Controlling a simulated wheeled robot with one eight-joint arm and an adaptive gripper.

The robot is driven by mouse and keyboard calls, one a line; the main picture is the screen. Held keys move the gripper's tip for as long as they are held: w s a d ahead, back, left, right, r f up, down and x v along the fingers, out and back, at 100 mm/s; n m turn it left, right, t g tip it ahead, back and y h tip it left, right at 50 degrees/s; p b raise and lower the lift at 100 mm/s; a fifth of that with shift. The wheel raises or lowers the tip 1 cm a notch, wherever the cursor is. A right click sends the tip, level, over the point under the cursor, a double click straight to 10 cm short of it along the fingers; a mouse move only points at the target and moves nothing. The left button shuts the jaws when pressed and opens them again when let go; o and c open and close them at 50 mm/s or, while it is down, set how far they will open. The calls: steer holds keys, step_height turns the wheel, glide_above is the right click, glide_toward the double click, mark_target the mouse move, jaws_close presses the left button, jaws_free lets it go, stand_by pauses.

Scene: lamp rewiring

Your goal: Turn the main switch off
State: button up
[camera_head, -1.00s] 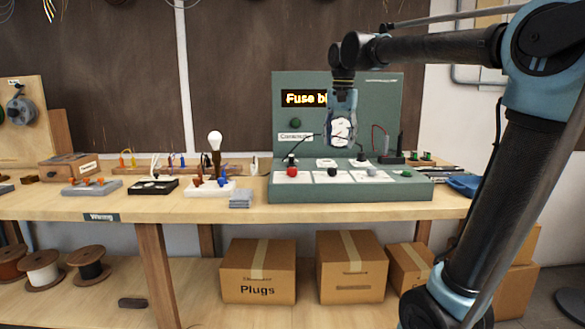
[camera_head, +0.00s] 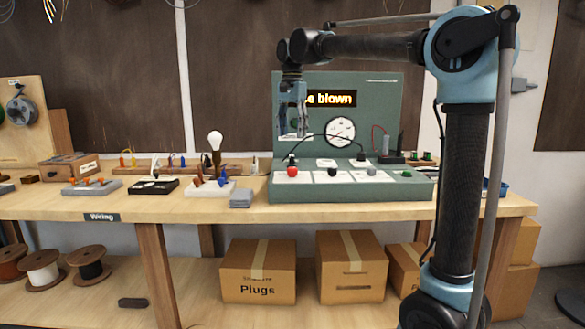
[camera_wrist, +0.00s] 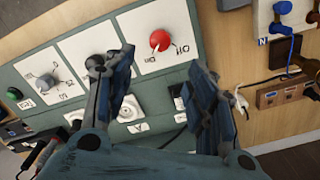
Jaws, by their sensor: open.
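The green test bench (camera_head: 400,90) stands on the workbench with a row of knobs on white panels. A red knob (camera_head: 292,171), likely the main switch, is at the left of the row. In the wrist view my gripper (camera_wrist: 163,72) is open and empty, fingers pointing toward the red knob side. A black knob (camera_head: 332,172) is partly behind a finger in the wrist view.
A grey knob (camera_head: 371,172) and a green button (camera_head: 406,174) sit farther right. A lit display (camera_head: 332,98) and round dial (camera_head: 340,131) are on the upright panel. Dark leads arch above the knobs. A bulb (camera_head: 215,142) stands left of the bench.

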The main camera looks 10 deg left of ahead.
mark_target(292, 168)
step_height(292, 168, down, 13)
steer(key=shift+r, duration=0.15)
stand_by(0.4)
